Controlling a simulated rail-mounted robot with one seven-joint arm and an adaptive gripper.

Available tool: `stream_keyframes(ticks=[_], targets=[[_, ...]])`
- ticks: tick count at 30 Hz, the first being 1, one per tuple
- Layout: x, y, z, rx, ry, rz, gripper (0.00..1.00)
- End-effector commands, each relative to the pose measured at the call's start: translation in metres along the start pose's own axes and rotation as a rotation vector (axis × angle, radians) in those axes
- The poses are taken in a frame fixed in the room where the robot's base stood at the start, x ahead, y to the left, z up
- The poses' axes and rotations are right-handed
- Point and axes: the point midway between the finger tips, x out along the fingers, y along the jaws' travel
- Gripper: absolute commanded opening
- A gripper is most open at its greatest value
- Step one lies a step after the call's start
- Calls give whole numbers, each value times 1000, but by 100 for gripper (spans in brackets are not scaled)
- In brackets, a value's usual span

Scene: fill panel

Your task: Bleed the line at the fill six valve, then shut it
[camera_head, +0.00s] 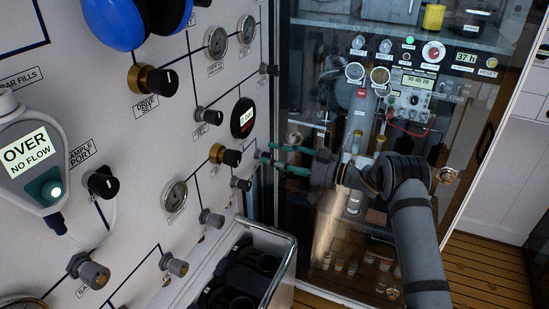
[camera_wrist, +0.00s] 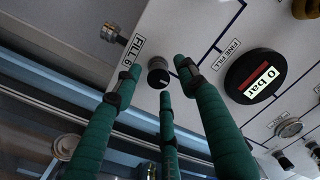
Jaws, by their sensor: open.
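The fill six valve is a small dark round knob (camera_wrist: 158,76) beside the "FILL 6" label (camera_wrist: 133,49) in the wrist view. A pale mark shows on its face. My gripper (camera_wrist: 157,84) has green fingers spread around the knob, with visible gaps and nothing held. Whether any fingertip touches the knob is unclear. In the head view my gripper (camera_head: 266,155) points left at the panel's right edge, and its fingers hide the knob there. The round black FINE FILL gauge (camera_wrist: 256,77) reads 0 bar; it also shows in the head view (camera_head: 242,118).
A grey unit marked "OVER NO FLOW" (camera_head: 28,155) hangs at the panel's left. Other knobs, such as the black-and-gold one (camera_head: 225,155), sit close to my gripper. A bin (camera_head: 291,255) stands below. A glass-fronted cabinet (camera_head: 330,215) is behind my arm.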

Motion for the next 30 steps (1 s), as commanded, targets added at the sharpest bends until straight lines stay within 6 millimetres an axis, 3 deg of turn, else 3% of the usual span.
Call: stream_keyframes(ticks=[8, 21, 30], targets=[[-7, 1, 1, 1, -1, 2, 41], [-91, 1, 0, 1, 0, 4, 41], [-119, 0, 0, 1, -1, -1, 41]])
